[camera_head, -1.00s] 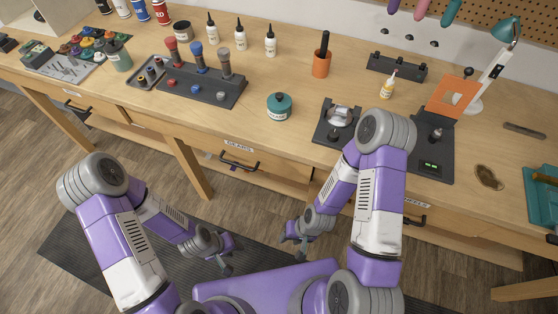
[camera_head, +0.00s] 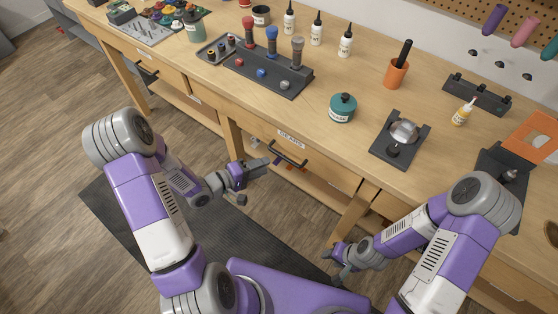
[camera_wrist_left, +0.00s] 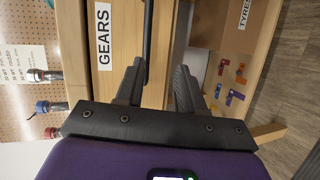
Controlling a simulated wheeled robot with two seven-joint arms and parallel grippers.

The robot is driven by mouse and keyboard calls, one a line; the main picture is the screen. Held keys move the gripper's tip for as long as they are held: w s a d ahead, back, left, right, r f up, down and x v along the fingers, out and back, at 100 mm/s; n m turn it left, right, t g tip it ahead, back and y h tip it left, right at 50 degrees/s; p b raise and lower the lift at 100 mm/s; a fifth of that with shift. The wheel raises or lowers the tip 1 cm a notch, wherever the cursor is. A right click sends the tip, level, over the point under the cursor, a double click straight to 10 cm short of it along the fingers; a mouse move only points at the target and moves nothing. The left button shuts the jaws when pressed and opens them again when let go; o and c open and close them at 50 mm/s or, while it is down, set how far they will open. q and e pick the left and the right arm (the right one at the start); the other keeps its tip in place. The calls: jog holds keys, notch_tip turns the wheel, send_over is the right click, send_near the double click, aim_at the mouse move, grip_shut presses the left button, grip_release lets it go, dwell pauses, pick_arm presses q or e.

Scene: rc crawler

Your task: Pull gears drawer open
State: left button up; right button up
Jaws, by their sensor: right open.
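The gears drawer (camera_head: 328,173) sits under the bench top, with a GEARS label (camera_head: 291,138) above it and a dark bar handle (camera_head: 287,154) on its front. It looks shut. My left gripper (camera_head: 262,166) is close in front of the handle, to its left in the head view. In the left wrist view, its jaws (camera_wrist_left: 160,85) are open and the handle (camera_wrist_left: 149,40) reaches toward the gap, nearer the left finger; contact cannot be told. The GEARS label also shows there (camera_wrist_left: 104,35). My right gripper (camera_head: 338,262) is open and empty, low in front of the bench.
The bench top holds a tool rack (camera_head: 268,70), a teal grease pot (camera_head: 342,107) and an orange cup (camera_head: 396,72). Below the drawer, small orange and blue pieces (camera_wrist_left: 233,97) lie near a TYRES label (camera_wrist_left: 245,12). Another drawer handle (camera_head: 147,70) is further left.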

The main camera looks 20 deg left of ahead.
aim_at(282, 157)
pick_arm(q)
jog(key=w+d+h+b, duration=0.1)
jog(key=w+d+b, duration=0.1)
jog(key=w+d, duration=0.2)
jog(key=shift+w+d+r+b, duration=0.15)
jog(key=shift+w+d+b, duration=0.15)
jog(key=shift+w+d, duration=0.05)
jog(key=shift+c, duration=0.5)
grip_shut()
